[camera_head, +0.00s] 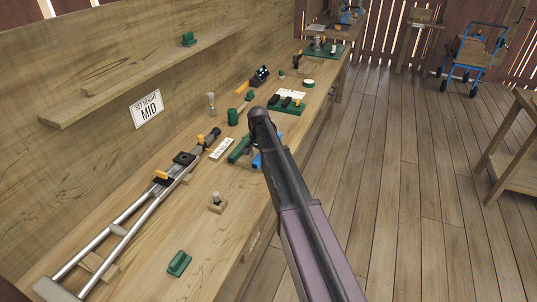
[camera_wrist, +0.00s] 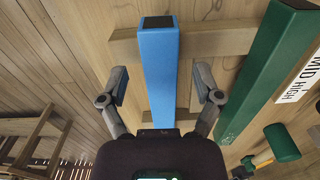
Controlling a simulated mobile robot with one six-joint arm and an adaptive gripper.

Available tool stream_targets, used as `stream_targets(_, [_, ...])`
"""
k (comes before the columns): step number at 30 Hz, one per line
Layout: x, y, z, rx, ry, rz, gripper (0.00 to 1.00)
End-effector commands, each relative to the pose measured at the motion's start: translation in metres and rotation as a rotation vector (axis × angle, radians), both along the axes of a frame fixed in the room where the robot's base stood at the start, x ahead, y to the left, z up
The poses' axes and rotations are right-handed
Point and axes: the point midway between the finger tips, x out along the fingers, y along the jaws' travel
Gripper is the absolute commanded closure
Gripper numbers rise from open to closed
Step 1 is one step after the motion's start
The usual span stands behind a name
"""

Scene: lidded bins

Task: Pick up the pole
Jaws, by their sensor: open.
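A blue square pole (camera_wrist: 160,55) with a dark end cap lies across wooden rests (camera_wrist: 222,38) in the wrist view. A similar green pole (camera_wrist: 265,75) lies to its right, apart from it. My gripper (camera_wrist: 161,88) is open, with one finger on each side of the blue pole and a gap to it on both sides. In the head view the blue pole (camera_head: 257,162) shows only as a small piece beside my arm, and the green pole (camera_head: 240,148) lies left of it. My arm hides the fingers there.
The long wooden bench (camera_head: 228,238) also holds a metal crutch (camera_head: 125,232), a wooden block with a knob (camera_head: 217,202) and a green block (camera_head: 179,263). A "MID HIGH" label (camera_wrist: 300,82) lies beside the green pole.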

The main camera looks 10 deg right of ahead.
Motion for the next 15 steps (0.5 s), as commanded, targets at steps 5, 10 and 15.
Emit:
stream_targets(5, [0.0000,0.0000,-0.0108,0.000,0.000,0.000,0.17])
stream_targets(10, [0.0000,0.0000,-0.0114,0.000,0.000,0.000,0.17])
stream_targets(15, [-0.0001,0.0001,-0.0110,0.000,0.000,0.000,0.17])
